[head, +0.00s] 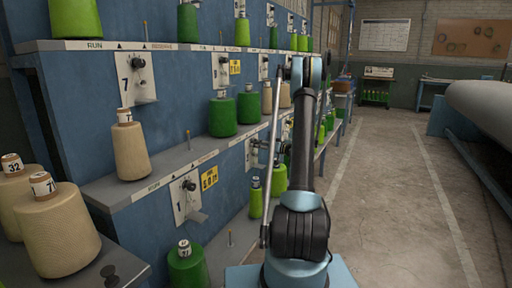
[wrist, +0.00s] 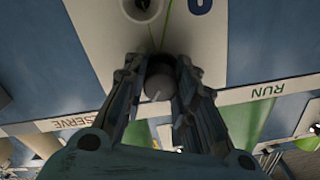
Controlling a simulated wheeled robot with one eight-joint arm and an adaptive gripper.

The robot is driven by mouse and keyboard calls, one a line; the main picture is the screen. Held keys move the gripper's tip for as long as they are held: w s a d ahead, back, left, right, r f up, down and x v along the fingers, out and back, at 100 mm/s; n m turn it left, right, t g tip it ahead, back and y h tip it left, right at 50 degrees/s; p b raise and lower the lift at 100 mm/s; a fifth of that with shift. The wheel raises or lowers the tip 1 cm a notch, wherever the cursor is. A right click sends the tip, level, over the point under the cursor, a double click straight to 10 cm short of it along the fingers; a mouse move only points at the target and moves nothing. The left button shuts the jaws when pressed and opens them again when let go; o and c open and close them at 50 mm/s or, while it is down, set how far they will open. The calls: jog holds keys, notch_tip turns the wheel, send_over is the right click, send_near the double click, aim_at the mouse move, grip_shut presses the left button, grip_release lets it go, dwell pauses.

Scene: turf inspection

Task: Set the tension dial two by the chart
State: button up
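In the wrist view, my gripper (wrist: 159,68) has one finger on each side of a dark round knob (wrist: 160,90) with a small pale mark. Whether the fingers press on it I cannot tell. Behind the knob is a white plate (wrist: 105,40) with part of a blue number, too cropped to read. In the head view, my arm hides the gripper and that knob. Other dial plates show there, one marked 7 (head: 139,75) and one marked 1 (head: 187,195). A white gridded chart (head: 385,35) hangs on the far wall, its writing too small to read.
A blue rack (head: 70,85) with shelves runs along the left, holding green spools (head: 222,115) and cream cones (head: 130,147). Yellow tags (head: 209,178) sit beside some dials. The concrete aisle (head: 400,200) is clear; a large pale roll (head: 485,105) lies at right.

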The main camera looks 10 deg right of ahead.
jog(key=shift+w+d+m, duration=0.15)
jog(key=shift+m, duration=0.35)
dwell(0.4)
jog(key=m, duration=0.2)
jog(key=shift+m, duration=0.4)
jog(key=shift+d+f+m, duration=0.1)
jog(key=shift+m, duration=2)
jog(key=o, duration=1.1)
jog(key=shift+f, duration=0.1)
jog(key=shift+c, duration=0.2)
jog(key=v, duration=1.2)
